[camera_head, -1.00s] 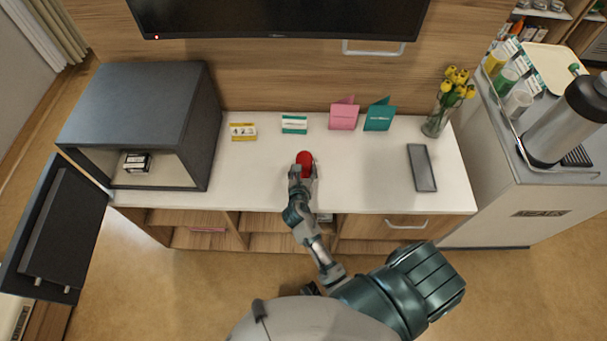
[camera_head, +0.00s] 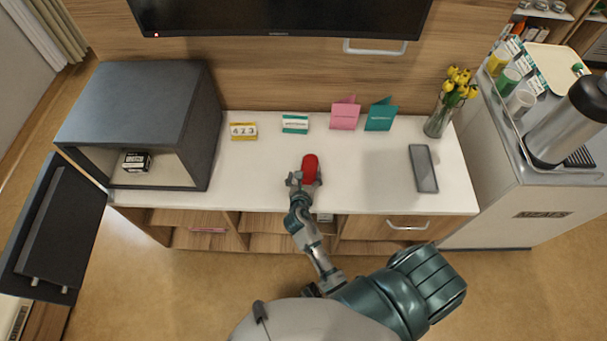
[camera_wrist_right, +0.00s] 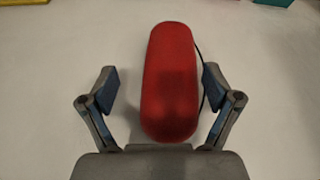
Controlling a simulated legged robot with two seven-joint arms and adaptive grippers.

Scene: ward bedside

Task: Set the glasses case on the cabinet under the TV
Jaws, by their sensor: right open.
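The red glasses case (camera_head: 310,166) lies on the white top of the cabinet (camera_head: 270,185) under the TV (camera_head: 280,15). My right gripper (camera_head: 304,179) is at the near end of the case. In the right wrist view the red case (camera_wrist_right: 169,80) lies lengthwise between the two spread fingers of the gripper (camera_wrist_right: 160,88). The fingers are apart from it on the left and close to its right side, where a thin dark cord or loop shows. My left gripper is not in view.
A dark open-doored box (camera_head: 140,120) stands at the left of the cabinet. Behind are a yellow date block (camera_head: 243,131), a green-white card (camera_head: 295,124), pink (camera_head: 345,115) and teal cards (camera_head: 381,115). At right are a flower vase (camera_head: 438,120) and a phone (camera_head: 423,168).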

